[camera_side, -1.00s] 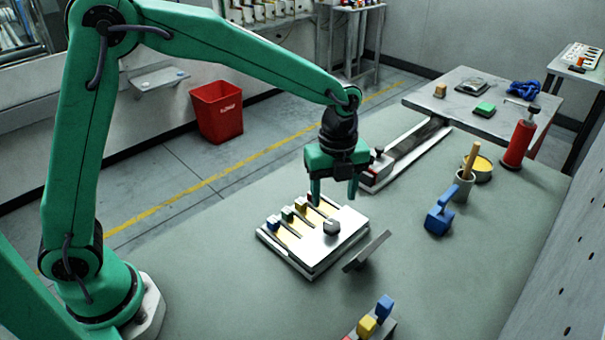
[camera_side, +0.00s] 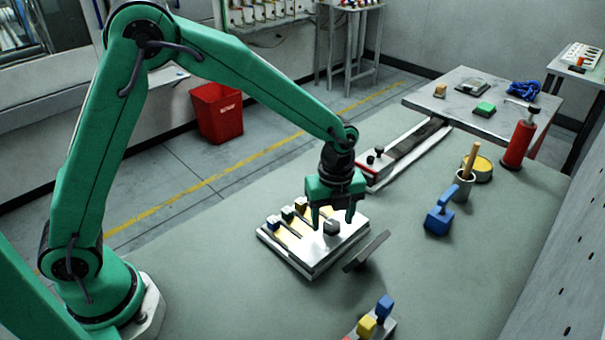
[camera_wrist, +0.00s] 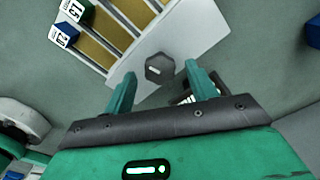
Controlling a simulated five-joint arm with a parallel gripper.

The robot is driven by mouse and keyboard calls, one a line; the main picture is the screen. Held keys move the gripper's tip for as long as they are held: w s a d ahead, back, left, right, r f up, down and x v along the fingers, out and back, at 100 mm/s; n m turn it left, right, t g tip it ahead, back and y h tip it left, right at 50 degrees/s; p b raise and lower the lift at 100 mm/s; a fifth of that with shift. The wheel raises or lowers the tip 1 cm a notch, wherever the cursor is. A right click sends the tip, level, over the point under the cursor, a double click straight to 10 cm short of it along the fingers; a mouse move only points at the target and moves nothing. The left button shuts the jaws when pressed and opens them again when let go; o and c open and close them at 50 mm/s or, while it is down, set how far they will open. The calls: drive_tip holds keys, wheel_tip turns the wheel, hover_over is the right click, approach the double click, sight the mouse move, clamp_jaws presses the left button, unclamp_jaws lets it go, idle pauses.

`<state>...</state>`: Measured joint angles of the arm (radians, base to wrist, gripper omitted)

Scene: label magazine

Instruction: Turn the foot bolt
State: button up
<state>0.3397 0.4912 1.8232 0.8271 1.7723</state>
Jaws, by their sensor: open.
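The foot bolt (camera_wrist: 159,68) is a grey hexagonal knob with a light mark on its top. It sits on the plain white end of the label magazine (camera_side: 312,263), and it also shows in the side view (camera_side: 331,228). My gripper (camera_wrist: 163,85) is open and empty. In the wrist view its two green fingertips stand to the left and right of the bolt, slightly short of it. In the side view my gripper (camera_side: 333,220) hangs just above the magazine's bolt end. I cannot tell whether a finger touches the bolt.
The magazine's slots hold small blue, green and yellow-topped blocks (camera_side: 287,214). A tilted grey plate (camera_side: 367,251) stands close to the magazine's right. A rail with a red-and-white end (camera_side: 376,167) lies behind. Blue and yellow blocks (camera_side: 367,326) stand at the front.

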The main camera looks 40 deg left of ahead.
drive_tip(key=shift+f, duration=0.4)
drive_tip(key=c, duration=1)
